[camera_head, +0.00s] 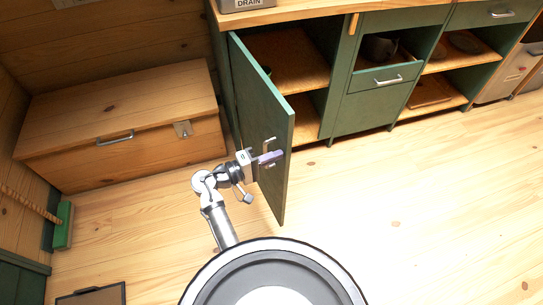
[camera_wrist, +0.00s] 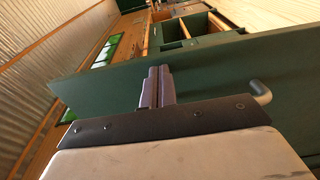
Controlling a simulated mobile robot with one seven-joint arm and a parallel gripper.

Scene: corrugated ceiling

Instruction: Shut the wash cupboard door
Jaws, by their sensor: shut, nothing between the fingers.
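The green cupboard door (camera_head: 262,118) stands wide open in the head view, swung out from the left end of the green counter. Its open cupboard (camera_head: 290,62) shows wooden shelves inside. The door has a metal handle (camera_head: 270,142) near its free edge. My gripper (camera_head: 277,156) is shut and empty, at the outer face of the door just below the handle. In the wrist view my closed fingers (camera_wrist: 158,86) point at the green door panel (camera_wrist: 225,72), with the handle (camera_wrist: 262,92) to their right. I cannot tell whether the fingertips touch the panel.
A wooden chest (camera_head: 120,115) stands left of the door. A green-headed broom (camera_head: 63,226) lies by the left wall. A drawer unit (camera_head: 375,85) and open shelves (camera_head: 460,50) continue to the right. The floor (camera_head: 400,200) right of the door is clear.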

